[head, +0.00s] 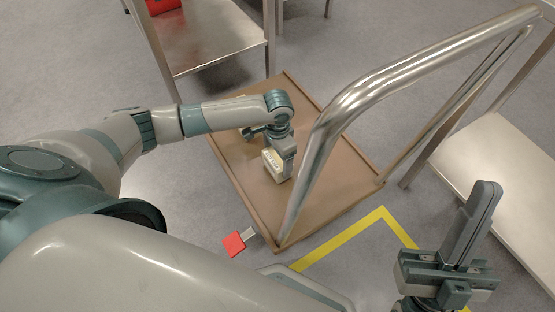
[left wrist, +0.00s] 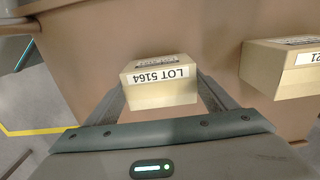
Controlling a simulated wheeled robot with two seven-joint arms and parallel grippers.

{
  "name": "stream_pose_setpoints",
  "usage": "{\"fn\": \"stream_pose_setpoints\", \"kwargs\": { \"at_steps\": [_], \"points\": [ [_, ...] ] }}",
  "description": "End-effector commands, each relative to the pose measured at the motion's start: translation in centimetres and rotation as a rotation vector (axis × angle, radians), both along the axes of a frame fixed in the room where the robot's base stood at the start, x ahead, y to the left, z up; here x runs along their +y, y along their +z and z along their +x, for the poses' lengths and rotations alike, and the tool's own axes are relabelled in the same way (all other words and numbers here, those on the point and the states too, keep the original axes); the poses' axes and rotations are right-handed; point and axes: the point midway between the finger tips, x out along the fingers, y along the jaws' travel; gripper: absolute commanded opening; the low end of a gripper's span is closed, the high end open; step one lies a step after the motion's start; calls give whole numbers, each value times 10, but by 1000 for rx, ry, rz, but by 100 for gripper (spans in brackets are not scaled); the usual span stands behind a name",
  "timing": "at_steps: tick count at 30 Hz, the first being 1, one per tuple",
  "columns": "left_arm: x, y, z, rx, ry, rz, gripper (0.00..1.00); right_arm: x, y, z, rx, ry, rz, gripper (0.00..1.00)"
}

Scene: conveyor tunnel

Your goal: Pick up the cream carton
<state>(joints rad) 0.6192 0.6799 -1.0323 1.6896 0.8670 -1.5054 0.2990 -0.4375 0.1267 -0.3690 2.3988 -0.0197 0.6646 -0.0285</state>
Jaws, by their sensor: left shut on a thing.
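The cream carton (left wrist: 158,84) shows in the left wrist view between the two fingers of my left gripper, its label reading "LOT 5164" upside down. In the head view the same carton (head: 271,164) is low over the brown trolley deck (head: 334,180), partly covered by my gripper. My left gripper (head: 282,170) is shut on it. I cannot tell whether the carton touches the deck. My right gripper (head: 470,225) is at the lower right, away from the trolley, with nothing visible held; its finger gap is unclear.
A second cream carton (left wrist: 285,70) lies to the right in the left wrist view. The trolley's metal handle (head: 350,105) rises right of my left gripper. A red pedal (head: 233,243) sticks out at the near corner. Metal tables (head: 215,35) stand around; yellow tape (head: 340,240) marks the floor.

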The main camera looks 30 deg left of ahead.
Motion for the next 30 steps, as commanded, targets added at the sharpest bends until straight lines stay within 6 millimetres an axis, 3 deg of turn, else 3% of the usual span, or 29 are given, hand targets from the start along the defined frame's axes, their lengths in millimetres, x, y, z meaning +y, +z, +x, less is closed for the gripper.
{"fn": "stream_pose_setpoints", "kwargs": {
  "at_steps": [6, 16, 24, 30],
  "points": [
    [0, 37, 1, -3, 0, -1, 50, 19, -30, 4, 212, 32, -48, 0],
    [-68, 75, -19, -1, -4, -4, 50, 46, -78, 0, 499, 83, -123, 0],
    [-98, 92, -29, -1, -1, -3, 50, 47, -111, 22, 686, 80, -189, 0],
    [-110, 98, -32, -1, 0, -1, 50, 47, -126, 28, 761, 80, -212, 0]
  ]
}}
